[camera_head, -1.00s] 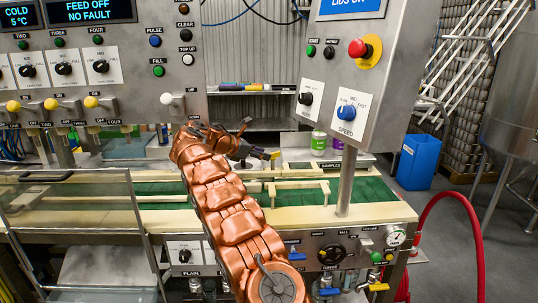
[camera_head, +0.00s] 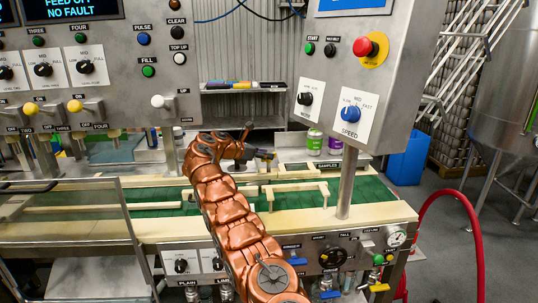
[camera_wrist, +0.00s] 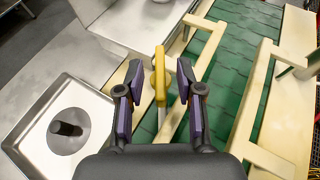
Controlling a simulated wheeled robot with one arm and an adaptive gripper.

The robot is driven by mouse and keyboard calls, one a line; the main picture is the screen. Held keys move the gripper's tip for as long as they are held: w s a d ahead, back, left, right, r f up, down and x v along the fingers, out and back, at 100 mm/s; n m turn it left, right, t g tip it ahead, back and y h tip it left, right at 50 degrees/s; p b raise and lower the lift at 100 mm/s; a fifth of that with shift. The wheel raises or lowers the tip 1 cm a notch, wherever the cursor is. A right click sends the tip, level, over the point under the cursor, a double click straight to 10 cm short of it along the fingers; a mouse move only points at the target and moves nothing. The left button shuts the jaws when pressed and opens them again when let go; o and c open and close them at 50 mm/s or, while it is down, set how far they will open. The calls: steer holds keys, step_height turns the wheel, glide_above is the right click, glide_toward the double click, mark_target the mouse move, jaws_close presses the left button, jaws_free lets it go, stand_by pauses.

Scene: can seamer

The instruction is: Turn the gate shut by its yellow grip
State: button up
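The yellow grip (camera_wrist: 160,72) stands upright between the two fingers of my gripper (camera_wrist: 158,88) in the wrist view. The gate itself is hard to make out among the cream rails over the green belt (camera_wrist: 215,80). In the head view my gripper (camera_head: 258,152) is small and dark above the belt's back rail, and the grip cannot be told clearly there.
Cream guide rails (camera_wrist: 265,100) run along the belt. In the head view the control box (camera_head: 355,70) hangs on a post (camera_head: 347,183) to the right. Cans (camera_head: 314,143) stand behind the belt.

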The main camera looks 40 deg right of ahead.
steer(key=shift+p+x, duration=0.3)
steer(key=shift+x, duration=0.65)
steer(key=shift+d, duration=0.1)
jaws_close()
